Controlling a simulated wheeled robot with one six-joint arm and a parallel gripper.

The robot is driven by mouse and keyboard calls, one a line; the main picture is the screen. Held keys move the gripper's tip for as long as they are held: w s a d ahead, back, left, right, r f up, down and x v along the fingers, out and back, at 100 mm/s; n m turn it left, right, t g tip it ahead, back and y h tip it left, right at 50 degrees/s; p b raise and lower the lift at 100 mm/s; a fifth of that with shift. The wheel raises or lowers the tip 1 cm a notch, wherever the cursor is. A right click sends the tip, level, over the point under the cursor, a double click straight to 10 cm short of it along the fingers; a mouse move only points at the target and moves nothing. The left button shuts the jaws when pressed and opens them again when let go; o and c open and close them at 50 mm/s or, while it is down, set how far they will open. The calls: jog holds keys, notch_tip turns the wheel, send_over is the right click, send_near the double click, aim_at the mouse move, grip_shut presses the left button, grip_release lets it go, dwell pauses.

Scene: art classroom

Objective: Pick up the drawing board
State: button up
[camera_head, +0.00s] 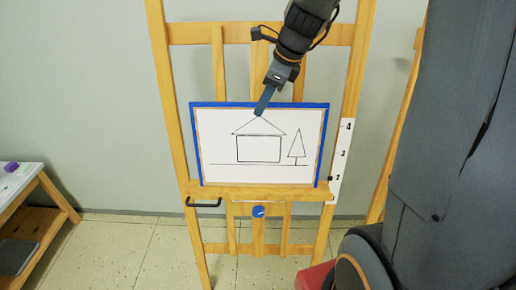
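The drawing board (220,163) stands upright on the ledge of a wooden easel (181,105). It has a blue border along its top and sides and a white sheet with a line drawing of a house and a tree. My gripper (261,108) comes down from above at the middle of the board's top edge. One finger shows in front of that edge, its tip just over the house's roof peak. The other finger is not visible, so I cannot tell whether the gripper touches or holds the board.
A number strip (341,165) runs down the easel's right leg. A black handle (203,204) and a blue knob (258,212) are below the ledge. A low table (22,178) stands at left. A red object (313,276) is partly hidden at lower right.

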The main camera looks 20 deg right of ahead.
grip_shut()
jog(key=shift+w+r, duration=0.1)
dwell(1.2)
